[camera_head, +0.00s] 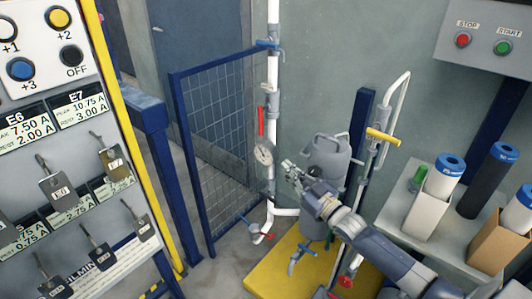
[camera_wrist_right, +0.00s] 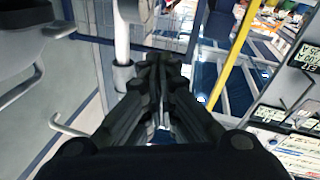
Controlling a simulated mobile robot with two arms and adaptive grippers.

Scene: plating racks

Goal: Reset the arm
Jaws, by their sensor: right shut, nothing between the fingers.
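My right arm comes in from the lower right in the head view. Its gripper (camera_head: 290,172) is in the middle of the picture, in front of the grey tank and the white pipe. In the right wrist view the gripper's dark fingers (camera_wrist_right: 160,72) are together, with nothing between them. My left gripper does not show in either view.
A control panel (camera_head: 62,110) with buttons and hanging tags stands at the left. A blue mesh gate (camera_head: 222,110) is behind. A grey tank (camera_head: 326,160) stands on a yellow platform (camera_head: 268,278). A bench (camera_head: 400,212) with filter cartridges is at the right.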

